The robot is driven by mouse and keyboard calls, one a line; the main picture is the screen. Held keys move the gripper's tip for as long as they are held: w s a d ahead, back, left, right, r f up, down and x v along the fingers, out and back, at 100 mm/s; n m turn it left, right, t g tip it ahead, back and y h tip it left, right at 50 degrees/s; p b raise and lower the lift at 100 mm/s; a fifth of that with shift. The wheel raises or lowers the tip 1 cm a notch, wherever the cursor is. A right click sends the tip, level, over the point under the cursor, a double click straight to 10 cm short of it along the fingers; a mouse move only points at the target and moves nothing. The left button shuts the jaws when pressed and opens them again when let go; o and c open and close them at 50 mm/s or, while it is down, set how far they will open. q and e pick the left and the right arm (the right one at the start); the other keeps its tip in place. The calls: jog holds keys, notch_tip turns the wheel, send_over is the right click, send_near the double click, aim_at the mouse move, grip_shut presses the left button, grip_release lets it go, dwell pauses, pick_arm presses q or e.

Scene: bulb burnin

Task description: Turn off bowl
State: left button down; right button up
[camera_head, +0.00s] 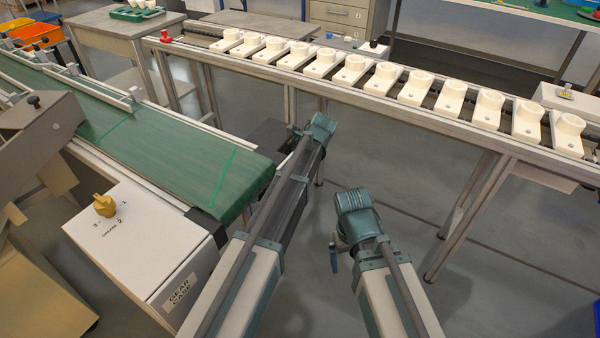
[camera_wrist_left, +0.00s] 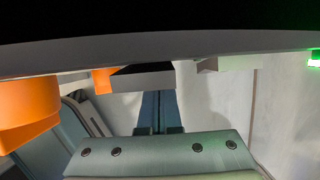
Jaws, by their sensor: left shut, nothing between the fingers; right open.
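No bowl can be clearly made out in the head view. In the left wrist view a pale curved rim (camera_wrist_left: 200,46) crosses the top; I cannot tell if it belongs to the bowl. Below it is a dark block (camera_wrist_left: 143,78), with a lit green light (camera_wrist_left: 314,57) at the right. My left gripper (camera_wrist_left: 160,112) is shut and empty, pointing toward the dark block; I cannot tell if they touch. In the head view the left arm ends near the rail, its fingertips hidden. My right gripper (camera_head: 335,258) is open and empty, above the floor.
A green conveyor (camera_head: 150,150) and a gear case (camera_head: 150,240) with a yellow knob (camera_head: 104,205) stand at the left. A rail (camera_head: 400,112) carries several white sockets, with a red knob (camera_head: 165,37) at its left end. In the wrist view an orange rounded part (camera_wrist_left: 28,110) is at left.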

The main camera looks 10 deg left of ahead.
pick_arm(q)
jog(key=shift+a+r, duration=0.1)
jog(key=shift+r+p, duration=0.75)
jog(key=shift+p, duration=0.1)
jog(key=d+p+v, duration=0.1)
jog(key=p+v, duration=0.9)
jog(key=v, duration=0.1)
jog(key=shift+s, duration=0.2)
jog(key=shift+d, duration=0.1)
